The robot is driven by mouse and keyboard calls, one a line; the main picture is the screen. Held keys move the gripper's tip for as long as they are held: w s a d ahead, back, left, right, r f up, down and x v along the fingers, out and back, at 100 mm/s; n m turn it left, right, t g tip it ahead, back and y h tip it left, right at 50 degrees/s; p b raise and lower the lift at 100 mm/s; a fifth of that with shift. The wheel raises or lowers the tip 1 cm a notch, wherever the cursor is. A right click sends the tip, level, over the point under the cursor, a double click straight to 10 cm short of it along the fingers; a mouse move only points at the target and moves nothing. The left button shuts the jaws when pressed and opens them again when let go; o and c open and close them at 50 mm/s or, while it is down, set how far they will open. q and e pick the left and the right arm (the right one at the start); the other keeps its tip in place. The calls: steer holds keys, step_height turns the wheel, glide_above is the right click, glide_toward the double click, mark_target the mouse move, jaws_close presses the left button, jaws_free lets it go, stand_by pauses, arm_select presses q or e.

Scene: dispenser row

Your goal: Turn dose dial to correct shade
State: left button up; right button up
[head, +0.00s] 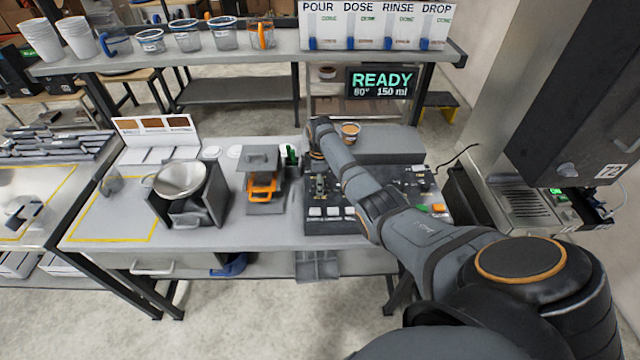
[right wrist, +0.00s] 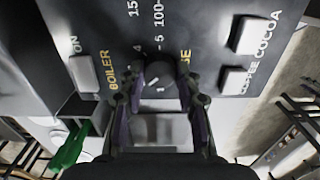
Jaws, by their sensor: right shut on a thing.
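The dose dial (right wrist: 158,75) is a small dark round knob on the dark control panel (right wrist: 210,35), with numbers such as 1, 4 and 5 around it. Its label is partly covered and only "SE" shows. My right gripper (right wrist: 160,96) is shut on the dial, one finger on each side. In the head view my right gripper (head: 319,186) points down at the left part of the panel. I cannot tell the dial's exact setting. A white card with brown shade swatches (head: 155,130) stands at the back left of the table. My left gripper is not in view.
The panel has BOILER, COFFEE and COCOA buttons near the dial. An orange-handled press (head: 262,187) and a pan on a dark stand (head: 187,215) are left of the panel. A small cup (head: 350,130) stands behind it. A READY display (head: 381,83) hangs above.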

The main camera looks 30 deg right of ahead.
steer(key=shift+r+m+p, duration=0.15)
steer(key=shift+m+p, duration=0.15)
steer(key=shift+m, duration=0.6)
steer(key=m+p, duration=0.1)
steer(key=m, duration=0.1)
steer(key=shift+m, duration=0.4)
steer(key=m+p, duration=0.1)
steer(key=m, duration=0.2)
steer(key=shift+m+p, duration=0.3)
steer(key=m+p, duration=0.1)
steer(key=m, duration=0.3)
steer(key=shift+w, duration=0.1)
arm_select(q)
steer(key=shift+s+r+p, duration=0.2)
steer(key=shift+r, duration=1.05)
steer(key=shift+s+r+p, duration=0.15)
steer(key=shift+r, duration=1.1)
arm_select(e)
steer(key=shift+d+m, duration=0.1)
steer(key=shift+m, duration=2.4)
steer(key=o, duration=1.1)
